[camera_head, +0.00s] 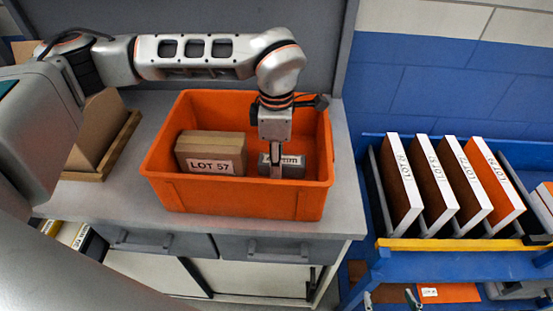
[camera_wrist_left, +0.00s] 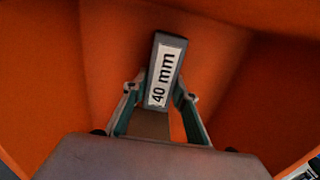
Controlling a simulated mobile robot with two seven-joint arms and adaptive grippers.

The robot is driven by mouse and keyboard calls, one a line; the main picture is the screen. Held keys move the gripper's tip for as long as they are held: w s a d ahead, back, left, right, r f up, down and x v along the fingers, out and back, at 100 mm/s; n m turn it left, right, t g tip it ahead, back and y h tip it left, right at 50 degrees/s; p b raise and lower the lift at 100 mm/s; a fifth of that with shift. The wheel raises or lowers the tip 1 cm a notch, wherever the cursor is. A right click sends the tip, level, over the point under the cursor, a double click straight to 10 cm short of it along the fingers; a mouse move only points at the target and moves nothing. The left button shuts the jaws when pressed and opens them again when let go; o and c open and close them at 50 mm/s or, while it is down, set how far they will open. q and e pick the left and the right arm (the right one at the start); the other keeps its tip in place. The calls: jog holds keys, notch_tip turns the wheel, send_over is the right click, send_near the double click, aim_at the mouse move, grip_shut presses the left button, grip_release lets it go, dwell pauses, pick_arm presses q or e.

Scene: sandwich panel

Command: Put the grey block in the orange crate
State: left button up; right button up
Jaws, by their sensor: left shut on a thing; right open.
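The grey block (camera_head: 292,168), with a white label, is inside the orange crate (camera_head: 240,198), in its right half. My left gripper (camera_head: 276,172) reaches down into the crate and is shut on the block. In the left wrist view the block (camera_wrist_left: 176,48) shows its "40 mm" label between the fingers of my left gripper (camera_wrist_left: 160,95), with orange crate walls (camera_wrist_left: 235,90) around it. I cannot tell whether the block touches the crate floor. My right gripper (camera_head: 390,298) shows only its fingertips at the bottom edge; they are apart.
A brown box labelled "LOT 57" (camera_head: 211,150) stands in the crate's left half. The crate is on a grey bench (camera_head: 346,205). A blue rack (camera_head: 375,190) with several upright labelled panels stands at the right. A wooden holder (camera_head: 122,148) stands at the left.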

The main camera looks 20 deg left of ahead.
pick_arm(q)
jog(key=shift+f, duration=0.15)
jog(key=o, duration=1.2)
notch_tip(320, 180, up, 12)
